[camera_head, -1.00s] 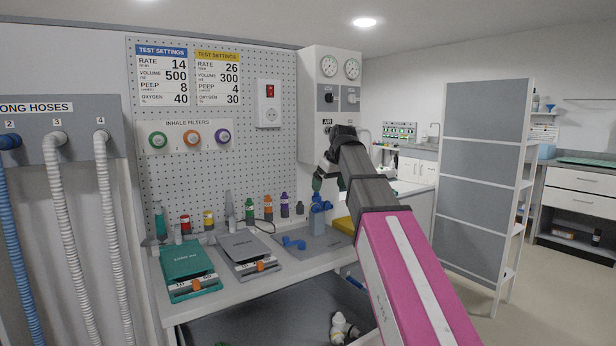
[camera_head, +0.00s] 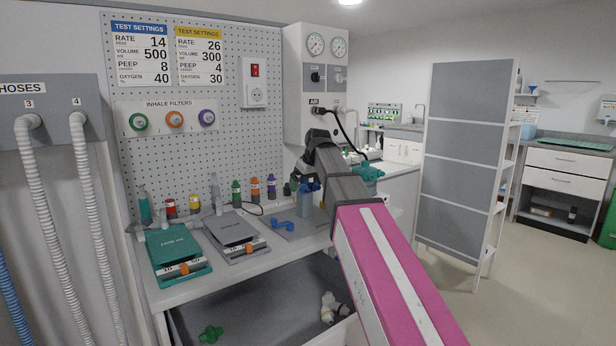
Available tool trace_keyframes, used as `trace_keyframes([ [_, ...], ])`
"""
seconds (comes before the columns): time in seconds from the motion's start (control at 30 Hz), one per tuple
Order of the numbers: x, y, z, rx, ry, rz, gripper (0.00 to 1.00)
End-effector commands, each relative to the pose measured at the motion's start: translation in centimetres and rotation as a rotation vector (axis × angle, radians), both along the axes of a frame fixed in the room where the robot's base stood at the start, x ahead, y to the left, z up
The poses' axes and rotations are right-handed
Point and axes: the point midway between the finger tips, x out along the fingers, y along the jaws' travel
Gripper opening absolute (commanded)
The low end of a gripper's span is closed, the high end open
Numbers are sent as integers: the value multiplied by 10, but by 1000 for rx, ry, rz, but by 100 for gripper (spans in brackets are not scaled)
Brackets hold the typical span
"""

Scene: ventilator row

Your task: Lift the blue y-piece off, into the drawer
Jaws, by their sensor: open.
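The drawer (camera_head: 255,300) under the bench is pulled open.
A green fitting (camera_head: 211,334) and white fittings (camera_head: 332,308) lie in the drawer, with bare floor between them. A teal device (camera_head: 178,255) and a grey device (camera_head: 236,235) stand on the left of the bench. Several coloured bottles (camera_head: 254,189) line the back.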

Motion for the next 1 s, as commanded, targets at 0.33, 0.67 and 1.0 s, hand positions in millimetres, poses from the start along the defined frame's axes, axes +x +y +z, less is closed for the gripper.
trace_keyframes([
  [0.33,2,2,-7,-1,1,0,100],
  [0.67,2,2,-7,0,0,0,83],
  [1.0,2,2,-6,0,0,0,57],
])
